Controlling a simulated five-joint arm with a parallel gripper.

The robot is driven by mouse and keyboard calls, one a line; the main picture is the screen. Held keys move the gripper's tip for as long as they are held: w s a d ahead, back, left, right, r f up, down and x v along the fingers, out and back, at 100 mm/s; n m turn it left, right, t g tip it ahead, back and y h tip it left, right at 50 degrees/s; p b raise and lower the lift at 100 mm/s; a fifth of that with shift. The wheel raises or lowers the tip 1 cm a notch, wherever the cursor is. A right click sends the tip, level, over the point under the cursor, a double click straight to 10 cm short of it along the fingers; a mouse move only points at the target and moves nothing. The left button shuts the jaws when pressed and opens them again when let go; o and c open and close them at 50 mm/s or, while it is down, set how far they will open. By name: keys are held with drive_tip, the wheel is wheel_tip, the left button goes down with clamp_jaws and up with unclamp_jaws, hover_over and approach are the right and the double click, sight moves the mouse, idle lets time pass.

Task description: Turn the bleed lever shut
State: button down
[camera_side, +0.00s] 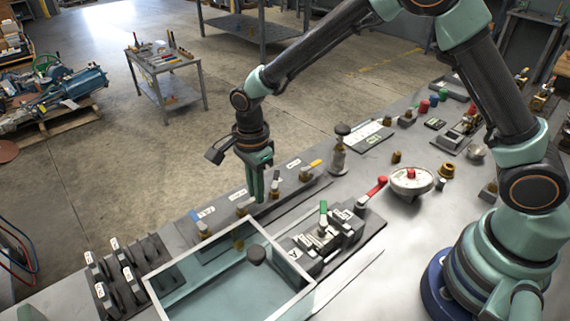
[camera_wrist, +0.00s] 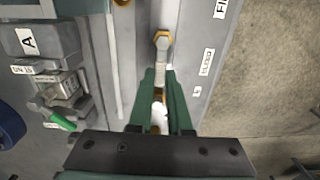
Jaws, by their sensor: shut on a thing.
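The bleed lever (camera_wrist: 161,72) is a pale handle with a brass hex end at the top of the wrist view. It runs back between the fingers of my gripper (camera_wrist: 160,100), which are shut on it. More brass shows between the fingertips. In the side view my gripper (camera_side: 259,196) points straight down at the row of valves, and part of the lever (camera_side: 243,207) shows just left of the fingertips. A small "CLOSED" label (camera_wrist: 207,62) lies right of the lever in the wrist view. The name label of this lever cannot be read clearly.
An open teal tray (camera_side: 207,245) stands in front of the valve row. A block with a green lever (camera_side: 323,213) is right of it. A blue-handled valve (camera_side: 196,216) and a yellow-handled valve (camera_side: 315,164) flank my gripper. A red-handled valve (camera_side: 376,187) is farther right.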

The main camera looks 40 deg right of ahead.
drive_tip(key=shift+r, duration=0.1)
drive_tip(key=c, duration=0.8)
unclamp_jaws()
drive_tip(key=shift+c, duration=0.2)
wheel_tip(320, 180, up, 12)
drive_tip(key=s+d+r+n+t, duration=0.2)
drive_tip(key=s+d+r+n, duration=0.1)
drive_tip(key=s+d+n, duration=0.3)
drive_tip(key=s+d+r+n+t, duration=0.3)
drive_tip(key=s+d+n, duration=0.4)
drive_tip(key=d+n, duration=0.4)
drive_tip(key=shift+s+r+n+t, duration=0.3)
drive_tip(key=shift+r+n, duration=0.3)
drive_tip(key=shift+r, duration=0.2)
